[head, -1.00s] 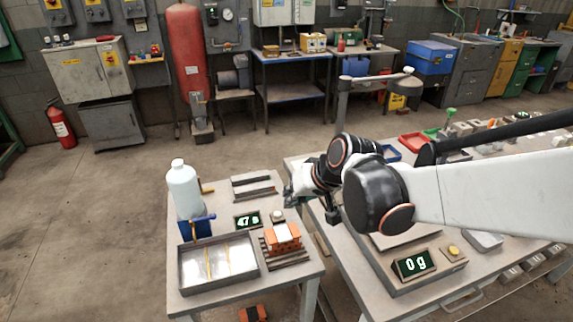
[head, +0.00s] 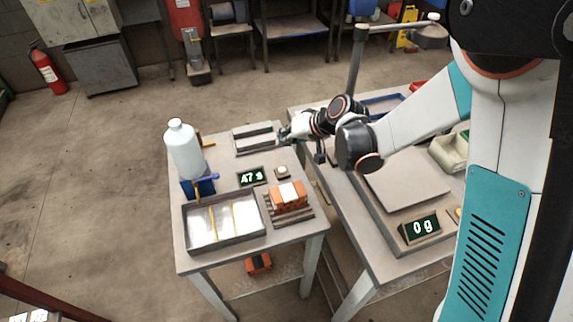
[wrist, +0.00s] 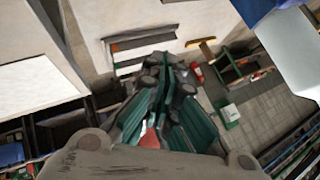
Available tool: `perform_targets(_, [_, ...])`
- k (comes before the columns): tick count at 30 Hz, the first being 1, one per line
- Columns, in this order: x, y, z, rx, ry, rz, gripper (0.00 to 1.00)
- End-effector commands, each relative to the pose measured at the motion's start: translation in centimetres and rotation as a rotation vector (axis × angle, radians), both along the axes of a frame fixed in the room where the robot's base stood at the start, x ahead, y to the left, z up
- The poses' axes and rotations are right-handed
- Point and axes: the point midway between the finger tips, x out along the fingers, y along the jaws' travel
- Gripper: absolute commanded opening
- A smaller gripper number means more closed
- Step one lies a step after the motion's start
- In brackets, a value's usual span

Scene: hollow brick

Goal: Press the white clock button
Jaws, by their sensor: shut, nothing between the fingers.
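The clock (head: 252,177) is a dark display reading 47 s in green, on the small left table. Its white button (head: 282,171) is a small round cap on a base just right of the display. My gripper (head: 284,134) is shut and empty, beyond the button near the table's far right side and apart from it. In the wrist view my gripper's green-lined fingers (wrist: 168,100) are together. I cannot make out the clock or the button in the wrist view.
On the left table stand a white bottle (head: 184,150), a metal tray (head: 188,238), an orange hollow brick (head: 288,205) on a slatted rack, and a slotted holder (head: 255,147). A scale display (head: 421,229) reading 0 g stands on the right table.

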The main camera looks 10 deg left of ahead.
Motion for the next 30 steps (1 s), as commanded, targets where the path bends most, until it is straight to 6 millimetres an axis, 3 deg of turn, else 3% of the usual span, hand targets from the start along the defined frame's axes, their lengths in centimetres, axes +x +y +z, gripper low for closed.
perform_targets(14, [0.0,0.0,-0.6,-0.001,0.0,-0.001,0.0])
perform_targets(30, [0.0,-0.1,-7.0,-0.001,0.0,-0.001,0.0])
